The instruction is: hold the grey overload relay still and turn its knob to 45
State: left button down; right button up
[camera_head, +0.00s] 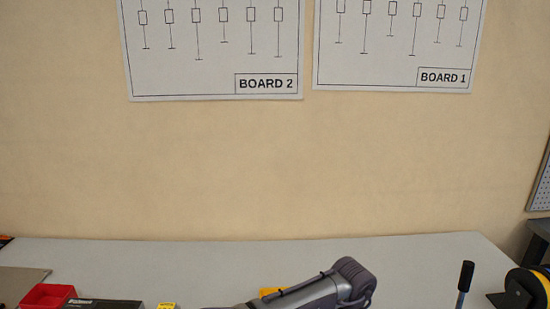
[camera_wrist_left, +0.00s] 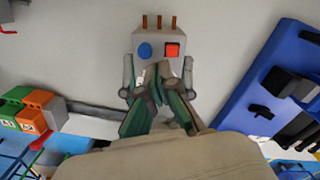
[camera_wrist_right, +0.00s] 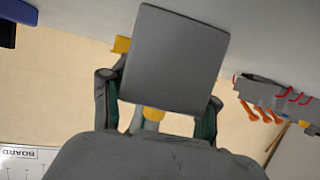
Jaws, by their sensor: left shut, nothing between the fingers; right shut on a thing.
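The knob's setting is too small to read. My left gripper (camera_wrist_left: 157,82) is shut and empty just in front of the relay's lower face; touching or apart, I cannot tell. My right gripper (camera_wrist_right: 160,108) is shut on a grey square-faced thing (camera_wrist_right: 175,60), with yellow bits showing at its edges. The pictures do not show whether this is part of the relay. The head view shows neither relay nor fingertips.
In the left wrist view, orange and green blocks (camera_wrist_left: 36,118) are at left and a blue rack (camera_wrist_left: 240,100) at right. In the head view, a red bin (camera_head: 46,296) is left, a black-handled lever (camera_head: 465,276) right. The table's back (camera_head: 200,257) is clear.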

pick_arm(q)
jog(key=shift+s+a, duration=0.15)
jog(key=shift+s, duration=0.05)
jog(key=shift+s+a, duration=0.2)
jog(key=shift+a, duration=0.1)
jog(key=shift+s+a, duration=0.2)
jog(key=shift+s, duration=0.2)
dwell(0.5)
jog(key=shift+a, duration=0.1)
jog(key=shift+w+a, duration=0.3)
jog(key=shift+w+r, duration=0.1)
jog(key=shift+r, duration=2.9)
